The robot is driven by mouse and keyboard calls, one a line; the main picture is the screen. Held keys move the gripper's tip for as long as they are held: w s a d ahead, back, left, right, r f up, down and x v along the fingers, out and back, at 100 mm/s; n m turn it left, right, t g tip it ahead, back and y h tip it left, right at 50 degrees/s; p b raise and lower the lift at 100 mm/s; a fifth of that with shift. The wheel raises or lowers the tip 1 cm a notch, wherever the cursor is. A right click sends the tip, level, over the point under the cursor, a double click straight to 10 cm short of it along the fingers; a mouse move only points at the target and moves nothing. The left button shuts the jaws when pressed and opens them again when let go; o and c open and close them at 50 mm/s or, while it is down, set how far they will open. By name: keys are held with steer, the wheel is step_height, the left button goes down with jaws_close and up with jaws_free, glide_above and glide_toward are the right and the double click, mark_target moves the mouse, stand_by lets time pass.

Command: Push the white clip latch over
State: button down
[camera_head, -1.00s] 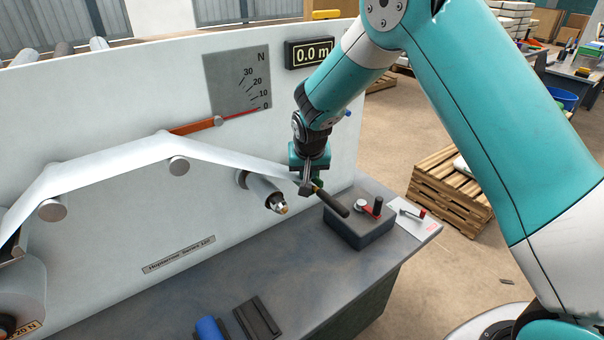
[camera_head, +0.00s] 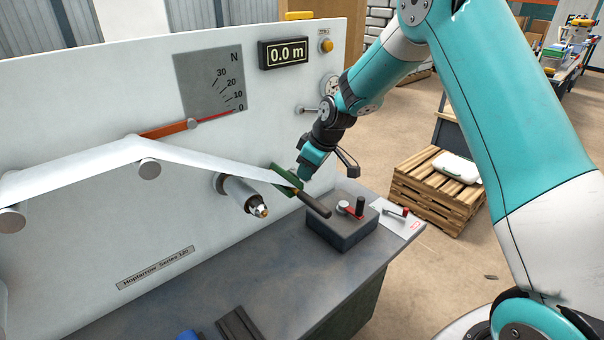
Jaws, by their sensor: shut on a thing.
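A green clip (camera_head: 286,180) with a dark handle (camera_head: 314,205) sits at the right end of the white film strip (camera_head: 215,165). I cannot make out the white latch apart from the clip at this size. My gripper (camera_head: 300,178) comes down from the upper right to the clip's upper right end and is shut on part of it. The fingertips are small and partly hidden, so which part they hold is unclear.
A metal spindle (camera_head: 243,196) sticks out of the panel (camera_head: 90,240) just left of the clip. A grey control box (camera_head: 342,228) with a red-and-black lever stands below right. A white card (camera_head: 400,220) lies beside it. The bench middle is clear.

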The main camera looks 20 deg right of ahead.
steer(key=shift+w+d+n+g+y+b, duration=0.15)
steer(key=shift+w+d+n+g+y, duration=0.15)
steer(key=shift+n, duration=0.55)
steer(key=shift+w+d+n+g+y+b, duration=0.15)
steer(key=shift+d+n, duration=0.25)
steer(key=shift+n, duration=0.4)
steer(key=shift+w+d+n+g+y+b, duration=0.15)
steer(key=shift+w+d+n+g, duration=0.15)
steer(key=shift+n, duration=0.55)
steer(key=c, duration=1.1)
jaws_free()
steer(key=shift+d, duration=0.1)
steer(key=v, duration=1.7)
steer(key=shift+r+b, duration=0.25)
steer(key=shift+b, duration=0.1)
